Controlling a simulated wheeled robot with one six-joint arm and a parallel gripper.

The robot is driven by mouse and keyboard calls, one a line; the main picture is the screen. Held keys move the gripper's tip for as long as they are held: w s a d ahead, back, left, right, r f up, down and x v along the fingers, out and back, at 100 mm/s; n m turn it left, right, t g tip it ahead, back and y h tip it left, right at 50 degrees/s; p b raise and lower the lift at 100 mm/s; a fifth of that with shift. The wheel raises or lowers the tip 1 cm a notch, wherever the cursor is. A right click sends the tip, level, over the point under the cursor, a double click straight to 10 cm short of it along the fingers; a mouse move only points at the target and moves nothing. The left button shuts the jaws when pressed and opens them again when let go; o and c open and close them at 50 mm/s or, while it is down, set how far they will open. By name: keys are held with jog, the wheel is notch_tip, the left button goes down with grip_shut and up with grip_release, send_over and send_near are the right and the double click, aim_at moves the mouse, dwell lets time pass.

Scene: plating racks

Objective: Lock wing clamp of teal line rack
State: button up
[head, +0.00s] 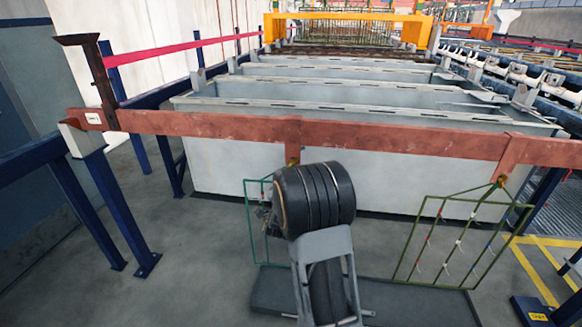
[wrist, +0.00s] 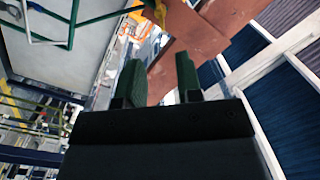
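A teal rack (head: 249,225) hangs from the copper-coloured bar (head: 400,138), partly hidden behind my arm. Its frame also shows at the upper left of the wrist view (wrist: 74,18). A small yellow part (head: 293,160) is at its hanger below the bar; I cannot make out the wing clamp or its position. In the wrist view my gripper (wrist: 158,82) has two green fingers apart with nothing between them. The bar (wrist: 200,40) lies beyond the fingertips. In the head view the fingers are mostly hidden by my arm.
An olive-green rack (head: 460,238) hangs from the bar at the right. A dark tray (head: 410,303) lies on the floor below. Grey tanks (head: 340,115) stand behind the bar, and blue posts (head: 115,210) stand at the left. The floor at the left is clear.

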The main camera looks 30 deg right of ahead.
aim_at(291, 164)
jog(key=p+x, duration=0.2)
jog(key=x, duration=1.1)
grip_shut()
